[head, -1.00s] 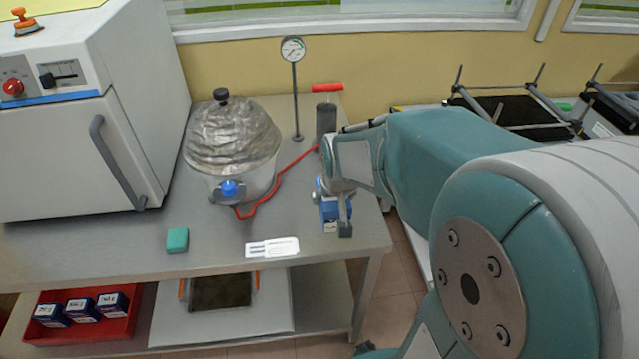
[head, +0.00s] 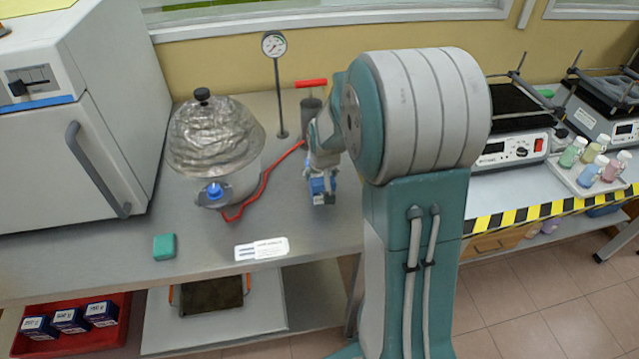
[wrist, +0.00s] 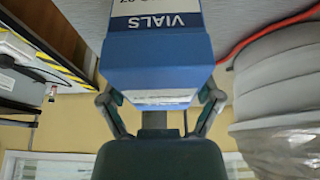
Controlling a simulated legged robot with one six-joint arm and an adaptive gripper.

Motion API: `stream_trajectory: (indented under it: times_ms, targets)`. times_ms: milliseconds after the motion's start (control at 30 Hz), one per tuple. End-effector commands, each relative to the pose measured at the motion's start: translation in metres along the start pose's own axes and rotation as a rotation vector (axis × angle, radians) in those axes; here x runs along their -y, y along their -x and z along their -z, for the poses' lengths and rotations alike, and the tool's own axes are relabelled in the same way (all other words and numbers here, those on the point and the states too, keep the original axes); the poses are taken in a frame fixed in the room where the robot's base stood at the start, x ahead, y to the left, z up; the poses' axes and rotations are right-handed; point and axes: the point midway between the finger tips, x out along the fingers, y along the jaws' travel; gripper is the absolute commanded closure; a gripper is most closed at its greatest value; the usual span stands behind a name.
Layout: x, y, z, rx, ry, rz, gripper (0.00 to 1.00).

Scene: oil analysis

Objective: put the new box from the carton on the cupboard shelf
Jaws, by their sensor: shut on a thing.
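My gripper (wrist: 158,98) is shut on a blue box with a white band reading VIALS (wrist: 155,62). Its fingers press the box from both sides in the wrist view. In the head view the held box (head: 322,190) shows small below my wrist, over the right part of the metal bench; I cannot tell how high it is. I see no carton and no open cupboard shelf. Similar blue-and-white boxes (head: 70,321) stand in a row in a red tray (head: 118,340) on the shelf under the bench, at lower left.
A foil-covered vessel (head: 213,137) with a red hose (head: 262,186) stands left of my gripper, near a gauge on a rod (head: 279,92). A white cabinet with a handle (head: 60,160) is at far left. A green block (head: 164,247) lies near the bench's front edge.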

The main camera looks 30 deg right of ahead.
Motion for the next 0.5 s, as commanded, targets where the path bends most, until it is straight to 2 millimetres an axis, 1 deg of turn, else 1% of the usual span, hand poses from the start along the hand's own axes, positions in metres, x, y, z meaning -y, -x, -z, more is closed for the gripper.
stream_trajectory:
  times_ms: [33,100,300,500]
  targets:
    - [-0.001,-0.009,0.002,0.002,-0.001,0.000,0.79]
    - [-0.002,-0.016,0.005,0.001,-0.001,0.000,0.79]
    - [-0.003,-0.029,0.009,0.001,-0.002,0.000,0.79]
    - [-0.003,-0.055,-0.002,0.001,-0.001,0.000,0.79]
